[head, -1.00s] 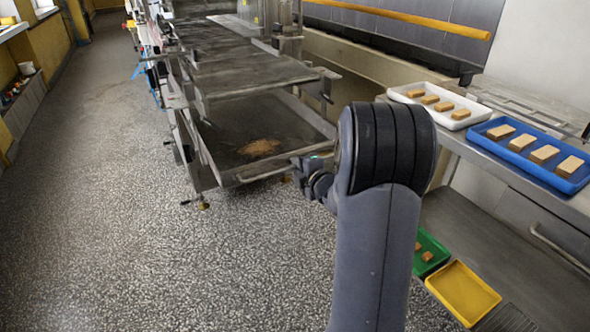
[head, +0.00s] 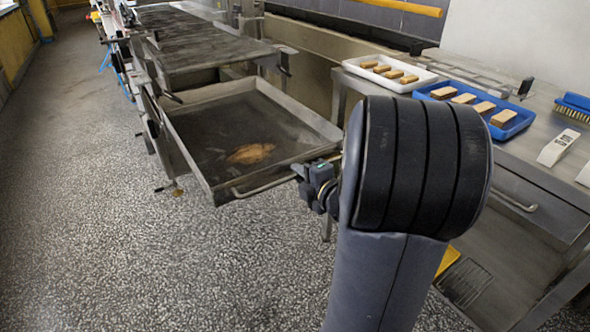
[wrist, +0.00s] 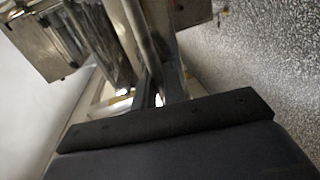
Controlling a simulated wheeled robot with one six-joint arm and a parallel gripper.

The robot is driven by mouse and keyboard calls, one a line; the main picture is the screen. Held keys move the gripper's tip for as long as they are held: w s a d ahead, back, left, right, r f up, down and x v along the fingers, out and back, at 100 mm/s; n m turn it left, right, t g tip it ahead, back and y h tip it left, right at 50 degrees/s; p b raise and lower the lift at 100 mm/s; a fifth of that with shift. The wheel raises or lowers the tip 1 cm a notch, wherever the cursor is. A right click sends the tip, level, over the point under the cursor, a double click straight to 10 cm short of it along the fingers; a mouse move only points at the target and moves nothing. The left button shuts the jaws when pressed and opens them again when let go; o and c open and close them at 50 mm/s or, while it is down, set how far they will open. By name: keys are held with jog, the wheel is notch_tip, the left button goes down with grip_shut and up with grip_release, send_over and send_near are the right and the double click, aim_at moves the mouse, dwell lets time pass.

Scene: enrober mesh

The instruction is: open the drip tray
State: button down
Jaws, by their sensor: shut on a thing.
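The drip tray (head: 205,135) is a wide, shallow metal tray under the mesh belt. It stands well out from beneath the belt, with a brown stain (head: 251,153) on its dark floor. A bar handle (head: 262,187) runs along its front edge. My gripper (head: 302,171) is shut on the handle near its right end. In the wrist view, my gripper (wrist: 158,92) is around a metal bar (wrist: 141,38). My arm hides the area right of the handle, and the exact finger contact is hard to see.
The mesh belt (head: 195,50) lies above and behind the tray. At right, a steel bench holds a white tray (head: 347,68) and a blue tray (head: 524,117) with brown bars, plus a brush (head: 573,106). A yellow tray (head: 447,261) sits low. The left floor is clear.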

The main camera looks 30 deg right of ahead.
jog(key=c, duration=1.6)
grip_release()
jog(key=shift+s+d+r+p, duration=0.1)
jog(key=shift+s+r+p, duration=0.3)
jog(key=shift+s, duration=1.35)
jog(key=shift+s+r+p, duration=0.3)
jog(key=shift+s+p, duration=0.1)
jog(key=shift+s, duration=1.4)
jog(key=shift+s+d+r+p, duration=0.1)
jog(key=shift+s+r+p, duration=0.3)
jog(key=shift+s, duration=1.35)
jog(key=shift+f, duration=0.1)
jog(key=shift+w+a+f+b, duration=0.1)
jog(key=shift+w+f+b, duration=0.3)
jog(key=shift+w, duration=1.45)
jog(key=shift+w+a+f+b, duration=0.1)
jog(key=shift+w+f+b, duration=0.25)
jog(key=shift+w, duration=1.5)
jog(key=shift+w+f+b, duration=0.25)
jog(key=shift+w+b, duration=0.2)
jog(key=shift+w, duration=1.4)
